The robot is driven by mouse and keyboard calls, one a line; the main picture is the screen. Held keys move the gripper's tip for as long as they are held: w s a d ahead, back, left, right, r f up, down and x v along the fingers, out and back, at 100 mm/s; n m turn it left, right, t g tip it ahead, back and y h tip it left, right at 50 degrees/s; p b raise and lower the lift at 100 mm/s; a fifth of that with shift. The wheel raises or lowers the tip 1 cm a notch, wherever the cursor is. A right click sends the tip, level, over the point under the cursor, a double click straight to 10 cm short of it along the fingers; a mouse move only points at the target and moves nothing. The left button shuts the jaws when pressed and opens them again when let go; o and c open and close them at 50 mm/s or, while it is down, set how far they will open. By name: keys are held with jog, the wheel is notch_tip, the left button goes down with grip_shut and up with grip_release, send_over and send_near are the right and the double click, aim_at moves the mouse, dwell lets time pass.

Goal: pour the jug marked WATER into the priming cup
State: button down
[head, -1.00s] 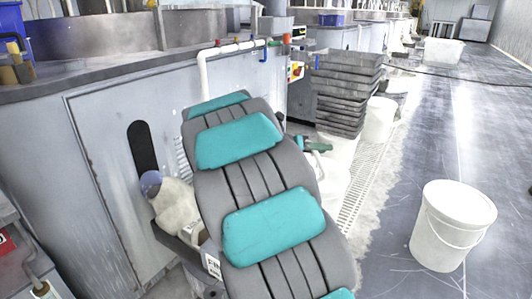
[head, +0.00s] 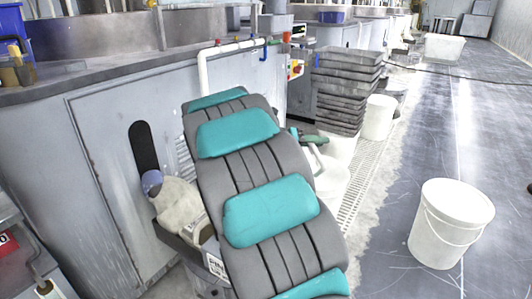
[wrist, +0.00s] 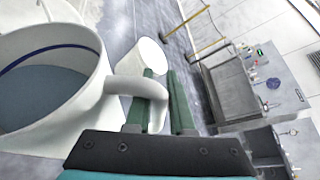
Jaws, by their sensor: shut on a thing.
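A white jug (wrist: 95,85) with a blue ring inside its rim fills the left of the wrist view. Grey-blue liquid shows inside it, and no marking can be read. My gripper (wrist: 161,100) has green fingers closed on the jug's handle. In the head view, my gripper (head: 308,137) shows just right of my arm, with a white body, apparently the jug (head: 328,185), below it and partly hidden by the arm. A label that seems to begin "PRIM" (head: 216,266) sits low, left of my arm. The priming cup itself cannot be made out.
A grey cabinet (head: 100,190) stands at left. A pale bag-like thing (head: 178,202) with a purple top rests beside my arm. Stacked dark trays (head: 345,90) and a white bucket (head: 379,118) stand beyond. A lidded white bucket (head: 450,225) stands on the open floor at right.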

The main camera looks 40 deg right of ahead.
aim_at(307, 151)
jog(key=shift+w+r+n+g+p, duration=0.4)
jog(key=shift+r+p, duration=0.4)
jog(key=shift+p, duration=0.6)
jog(key=shift+w+a+r+n+g+h, duration=0.2)
jog(key=shift+w+r+n+g+h, duration=0.2)
jog(key=shift+w+r+n, duration=0.7)
dwell(5.2)
